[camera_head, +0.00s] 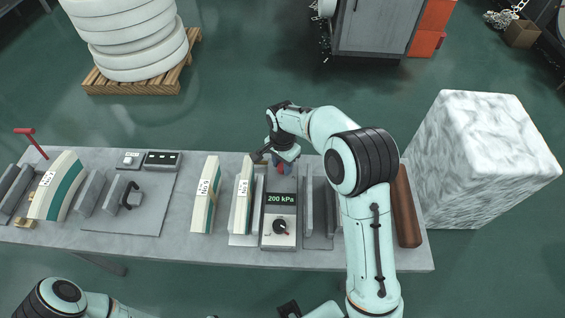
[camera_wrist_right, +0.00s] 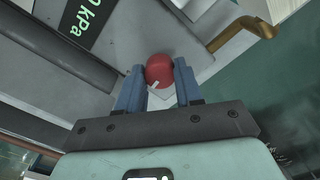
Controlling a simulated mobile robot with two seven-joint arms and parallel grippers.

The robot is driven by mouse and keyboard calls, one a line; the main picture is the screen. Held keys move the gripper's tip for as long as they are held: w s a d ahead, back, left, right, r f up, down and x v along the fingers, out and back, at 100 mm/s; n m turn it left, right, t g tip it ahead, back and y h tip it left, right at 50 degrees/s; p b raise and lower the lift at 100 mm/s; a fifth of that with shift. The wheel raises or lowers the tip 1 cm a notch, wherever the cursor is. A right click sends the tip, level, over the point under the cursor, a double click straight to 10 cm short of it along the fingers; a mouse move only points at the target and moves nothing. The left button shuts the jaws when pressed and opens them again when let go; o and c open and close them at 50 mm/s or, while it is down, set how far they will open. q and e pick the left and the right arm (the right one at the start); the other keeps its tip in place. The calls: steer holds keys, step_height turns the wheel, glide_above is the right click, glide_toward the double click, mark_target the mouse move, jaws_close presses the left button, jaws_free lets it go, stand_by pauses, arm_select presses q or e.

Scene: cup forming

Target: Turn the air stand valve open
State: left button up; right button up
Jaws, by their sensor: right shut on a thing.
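The air stand (camera_head: 267,240) is a grey unit on the bench with a green "200 kPa" display (camera_head: 281,198) and a black dial (camera_head: 280,226). Its red valve knob (camera_head: 281,169) is at the far end, mostly covered by my right gripper (camera_head: 284,163). In the right wrist view the round red knob (camera_wrist_right: 159,68), with a small white mark, sits between the two blue fingers of my right gripper (camera_wrist_right: 159,84), which is shut on it. The display (camera_wrist_right: 82,20) shows partly there.
Cream-and-green curved blocks (camera_head: 205,195) stand left of the air stand on the grey bench (camera_head: 165,240). A brown roll (camera_head: 405,205) lies at the bench's right end. A marble block (camera_head: 485,155) stands beyond that end. A brass-coloured pipe (camera_wrist_right: 235,32) passes near the knob.

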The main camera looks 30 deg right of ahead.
mark_target(282, 166)
arm_select(q)
steer(key=shift+w+r, duration=0.1)
arm_select(e)
steer(key=shift+m, duration=0.6)
steer(key=o, duration=1)
steer(key=shift+o, duration=0.2)
steer(key=shift+r, duration=0.15)
arm_select(q)
steer(key=shift+w+r+p, duration=0.6)
steer(key=shift+r+p, duration=0.15)
steer(key=shift+r, duration=0.15)
arm_select(e)
step_height(282, 166, up, 13)
arm_select(q)
steer(key=shift+s, duration=0.1)
